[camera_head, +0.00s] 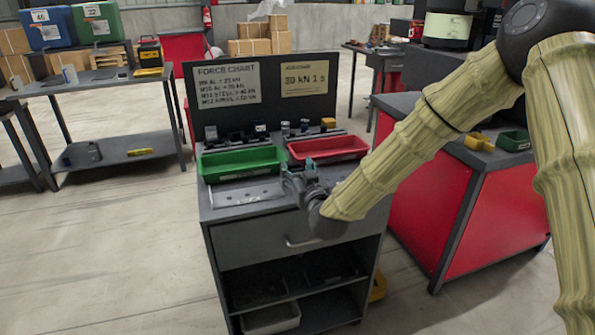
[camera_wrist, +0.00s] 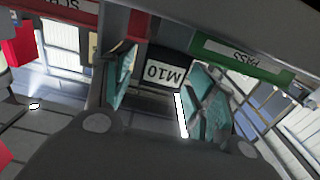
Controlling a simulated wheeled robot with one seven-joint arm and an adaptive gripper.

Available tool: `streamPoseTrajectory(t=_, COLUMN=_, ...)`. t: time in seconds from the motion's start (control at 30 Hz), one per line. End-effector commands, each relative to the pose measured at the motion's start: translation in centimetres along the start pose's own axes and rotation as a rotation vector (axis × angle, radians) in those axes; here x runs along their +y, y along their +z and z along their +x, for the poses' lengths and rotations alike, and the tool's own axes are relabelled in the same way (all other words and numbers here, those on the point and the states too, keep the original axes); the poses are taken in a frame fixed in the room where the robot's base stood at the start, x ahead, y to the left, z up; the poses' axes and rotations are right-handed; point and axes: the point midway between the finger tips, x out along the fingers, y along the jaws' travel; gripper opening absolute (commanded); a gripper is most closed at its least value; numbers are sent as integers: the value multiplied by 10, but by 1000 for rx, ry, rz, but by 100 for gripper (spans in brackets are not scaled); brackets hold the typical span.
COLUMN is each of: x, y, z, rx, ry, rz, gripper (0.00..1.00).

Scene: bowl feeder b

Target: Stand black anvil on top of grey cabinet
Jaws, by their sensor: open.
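The grey cabinet (camera_head: 262,240) stands in front of me, with a drawer, open lower shelves and a dark worktop. My gripper (camera_head: 304,176) is over its worktop, in front of the red bin. In the wrist view its two teal fingers (camera_wrist: 163,92) are apart. A dark block with a white M10 label (camera_wrist: 165,75) shows in the gap between them; I cannot tell whether it touches either finger. Small dark items (camera_head: 235,133) stand on the ledge behind the bins. I cannot tell for certain which dark thing is the black anvil.
A green bin (camera_head: 240,163) and a red bin (camera_head: 327,148) sit on the worktop, with a sign panel (camera_head: 262,105) behind. A pale metal plate (camera_head: 246,194) lies in front of the green bin. A red-sided bench (camera_head: 430,205) stands to the right.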

Motion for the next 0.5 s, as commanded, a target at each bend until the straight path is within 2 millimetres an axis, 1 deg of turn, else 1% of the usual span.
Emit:
streamPoseTrajectory(t=0.13, x=0, y=-4, z=0, rx=0, ry=1, rz=0, gripper=57)
streamPoseTrajectory(t=0.23, x=0, y=-2, z=-10, rx=-1, ry=0, rz=0, gripper=57)
streamPoseTrajectory(t=0.37, x=0, y=-3, z=-30, rx=-2, ry=-1, rz=0, gripper=57)
streamPoseTrajectory(t=0.5, x=0, y=-2, z=-57, rx=-2, ry=0, rz=0, gripper=57)
